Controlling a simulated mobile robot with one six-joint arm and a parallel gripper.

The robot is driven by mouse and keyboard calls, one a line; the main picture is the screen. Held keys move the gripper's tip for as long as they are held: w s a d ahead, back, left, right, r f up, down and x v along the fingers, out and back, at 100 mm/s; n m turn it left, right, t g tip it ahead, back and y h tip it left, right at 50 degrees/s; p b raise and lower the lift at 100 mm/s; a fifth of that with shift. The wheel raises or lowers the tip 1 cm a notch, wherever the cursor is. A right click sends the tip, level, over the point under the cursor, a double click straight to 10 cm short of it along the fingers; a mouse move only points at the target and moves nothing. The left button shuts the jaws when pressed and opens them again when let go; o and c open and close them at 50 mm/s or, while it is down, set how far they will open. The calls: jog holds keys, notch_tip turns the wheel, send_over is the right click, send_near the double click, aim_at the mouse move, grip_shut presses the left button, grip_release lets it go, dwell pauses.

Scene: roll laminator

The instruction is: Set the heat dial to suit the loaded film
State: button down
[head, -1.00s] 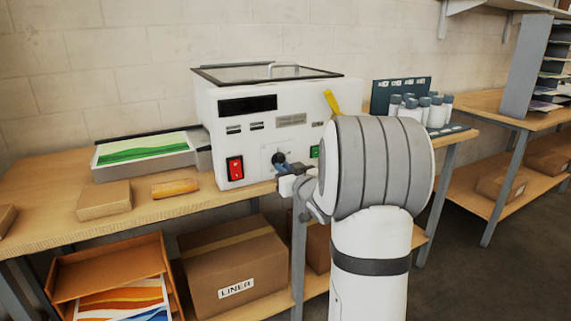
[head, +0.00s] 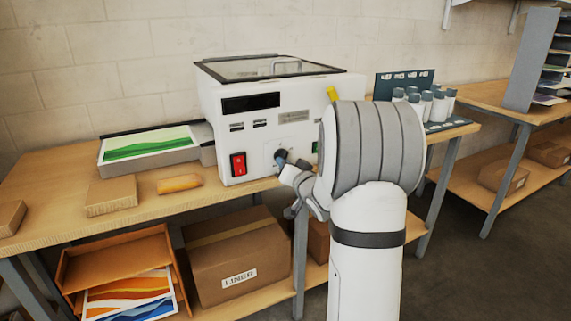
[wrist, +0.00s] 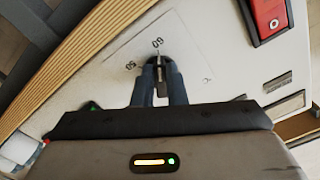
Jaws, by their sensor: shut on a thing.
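The white laminator (head: 262,130) stands on the wooden bench. Its heat dial (head: 280,156) is a dark knob on the front panel, right of the red switch. In the wrist view the dial (wrist: 160,72) sits between my fingers, with the marks 50 and 60 printed beside it. My gripper (wrist: 158,90) is shut on the dial; in the head view my gripper (head: 287,166) reaches it from the right. The fingers and knob hide much of the scale, and I cannot tell the exact setting. The loaded film cannot be made out.
A red rocker switch (head: 238,164) is left of the dial. A green button (head: 315,147) and a yellow lever (head: 332,95) are partly behind my arm. A tray with a green print (head: 150,146) stands left. White bottles (head: 428,103) stand right.

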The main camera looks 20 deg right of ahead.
dwell(0.3)
jog(key=c, duration=1.5)
grip_release()
jog(key=shift+o, duration=0.2)
jog(key=shift+s, duration=0.1)
jog(key=s, duration=0.7)
jog(key=shift+s+d, duration=0.2)
jog(key=shift+s, duration=0.1)
jog(key=s+a+r+n+g+p, duration=0.3)
jog(key=s+a+g+p, duration=0.3)
jog(key=s+a, duration=0.3)
jog(key=s+a+r+n+g+p, duration=0.2)
jog(key=s+a+g+p, duration=0.5)
jog(key=s, duration=1)
jog(key=a+r+g, duration=0.1)
jog(key=a+g, duration=0.1)
jog(key=shift+s+a+r+n+h, duration=0.3)
jog(key=shift+s+a+r+n, duration=0.05)
jog(key=shift+s+r+n, duration=0.05)
